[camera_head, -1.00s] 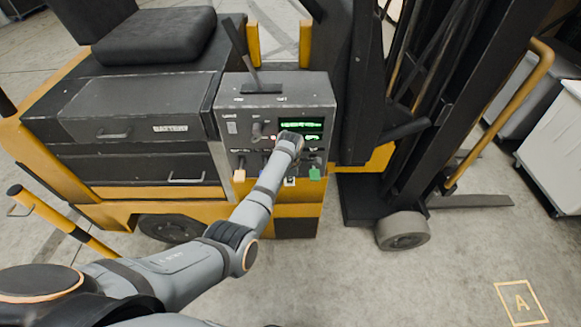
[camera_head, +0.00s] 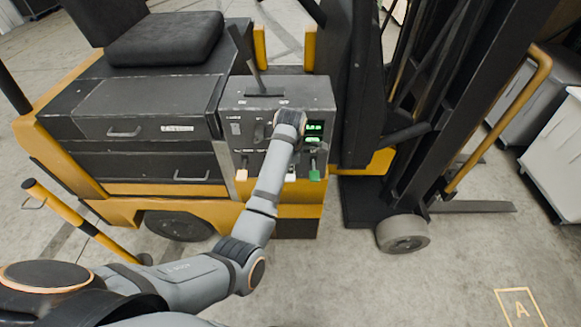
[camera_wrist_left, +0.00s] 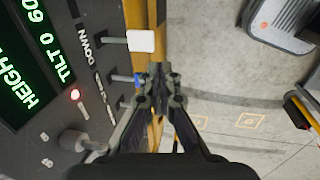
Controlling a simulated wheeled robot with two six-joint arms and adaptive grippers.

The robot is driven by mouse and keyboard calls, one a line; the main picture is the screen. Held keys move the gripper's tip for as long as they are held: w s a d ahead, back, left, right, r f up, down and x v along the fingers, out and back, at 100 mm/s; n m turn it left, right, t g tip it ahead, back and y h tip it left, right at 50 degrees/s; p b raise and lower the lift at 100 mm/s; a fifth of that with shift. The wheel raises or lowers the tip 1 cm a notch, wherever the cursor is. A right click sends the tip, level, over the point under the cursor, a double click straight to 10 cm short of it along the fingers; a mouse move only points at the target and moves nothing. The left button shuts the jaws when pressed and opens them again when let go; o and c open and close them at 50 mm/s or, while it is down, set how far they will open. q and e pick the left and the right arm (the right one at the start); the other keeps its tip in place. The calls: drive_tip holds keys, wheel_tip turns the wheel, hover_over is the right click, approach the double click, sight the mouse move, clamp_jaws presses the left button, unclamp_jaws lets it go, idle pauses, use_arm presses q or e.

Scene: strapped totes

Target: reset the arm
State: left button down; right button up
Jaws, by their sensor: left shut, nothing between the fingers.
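My left arm reaches up to the forklift's dark control panel (camera_head: 237,112) in the head view. Its wrist covers part of the panel and display there, and the fingers are hidden. In the left wrist view my left gripper (camera_wrist_left: 158,76) is shut, with nothing between its fingers. It appears close beside the panel's levers; contact cannot be told. A white-tipped lever (camera_wrist_left: 140,41) and a blue-tipped lever (camera_wrist_left: 132,79) show there. A green-tipped lever (camera_head: 314,174) shows in the head view. My right gripper is not in view.
The forklift's seat (camera_head: 166,38) and drawers (camera_head: 150,166) are left of the panel. Its mast (camera_head: 455,100) and front wheel (camera_head: 403,232) are to the right. A yellow-black post (camera_head: 68,217) stands at left. The floor at lower right is clear around the marked square (camera_head: 521,305).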

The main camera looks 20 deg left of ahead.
use_arm(q)
drive_tip(key=shift+w+a+f, duration=0.1)
drive_tip(key=shift+a, duration=0.05)
idle(0.3)
drive_tip(key=s+a+f+m+b, duration=0.15)
drive_tip(key=s+f+m, duration=0.35)
drive_tip(key=f, duration=0.7)
drive_tip(key=s+a+f+m+b, duration=0.1)
drive_tip(key=s+a+f+m, duration=0.15)
drive_tip(key=s+f, duration=0.7)
drive_tip(key=s+a+f+m+b, duration=0.1)
drive_tip(key=s+f+m, duration=0.25)
drive_tip(key=f, duration=1.15)
drive_tip(key=s+a+f+m, duration=0.2)
drive_tip(key=s+f, duration=0.3)
drive_tip(key=s, duration=0.5)
drive_tip(key=s+a+f+m+b, duration=0.1)
drive_tip(key=s+f+m, duration=0.4)
drive_tip(key=s, duration=0.5)
drive_tip(key=s+a+f+m+g+b, duration=0.1)
drive_tip(key=s+a+f+m, duration=0.2)
drive_tip(key=s, duration=0.7)
drive_tip(key=shift+s+a+f, duration=0.2)
drive_tip(key=shift+a+f, duration=0.35)
drive_tip(key=shift+f, duration=0.4)
drive_tip(key=shift+w, duration=0.1)
